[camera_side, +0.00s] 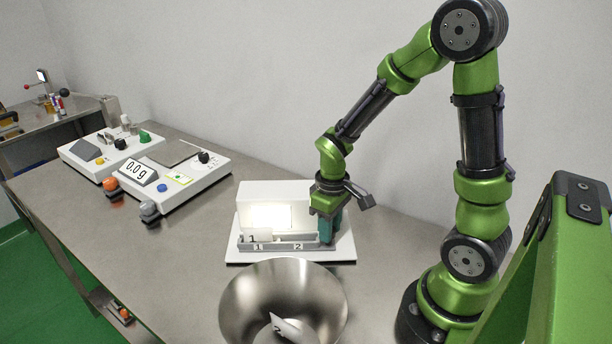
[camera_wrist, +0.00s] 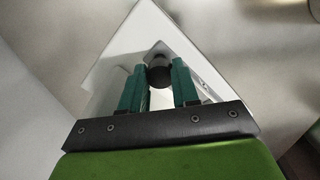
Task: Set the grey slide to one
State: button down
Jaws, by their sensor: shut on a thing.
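The grey slide's track (camera_side: 272,246) runs along the front of a white unit, with a label 1 toward its left and a label 2 toward its right. My gripper (camera_side: 327,236) is down at the right end of the track, to the right of the 2. In the wrist view my gripper (camera_wrist: 159,68) has its two teal fingers on either side of a dark round knob (camera_wrist: 159,76), and it is shut on that knob. In the side view the fingers hide the knob.
A steel bowl (camera_side: 240,305) stands in front of the unit, holding a pale packet marked 2 (camera_side: 288,328). A white scale (camera_side: 212,172) reading 0.0 g and another control box (camera_side: 82,152) stand at the left. Bare table lies between scale and unit.

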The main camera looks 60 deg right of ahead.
jog(key=s+d, duration=0.2)
jog(key=shift+s, duration=0.3)
jog(key=c, duration=0.8)
grip_release()
jog(key=shift+a, duration=0.1)
jog(key=shift+r, duration=0.1)
notch_tip(320, 180, up, 17)
jog(key=shift+f, duration=0.1)
